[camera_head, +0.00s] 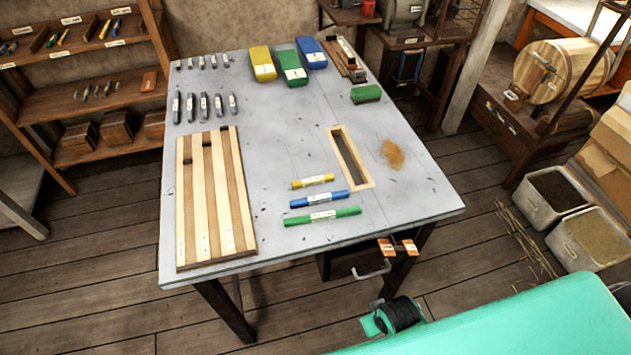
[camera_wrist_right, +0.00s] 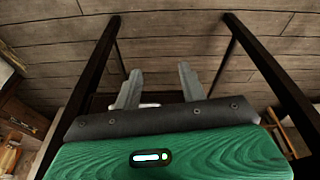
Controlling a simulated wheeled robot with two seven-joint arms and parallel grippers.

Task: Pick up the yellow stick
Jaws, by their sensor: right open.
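The yellow stick (camera_head: 313,181) lies on the grey table (camera_head: 270,150) in the head view. It is short, has a white label, and lies just left of a wooden frame. A longer blue stick (camera_head: 319,199) and a still longer green stick (camera_head: 322,216) lie in front of it, roughly parallel. My right gripper (camera_wrist_right: 160,85) shows in the right wrist view with its two grey fingers apart and no stick between them. Wooden floor boards lie beyond the fingers. My left gripper is in neither view.
A slotted wooden board (camera_head: 215,200) lies at the table's left. The wooden frame (camera_head: 350,158) is right of the sticks. Yellow (camera_head: 262,62), green (camera_head: 289,66) and blue (camera_head: 311,52) boxes stand at the back. The table middle is clear.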

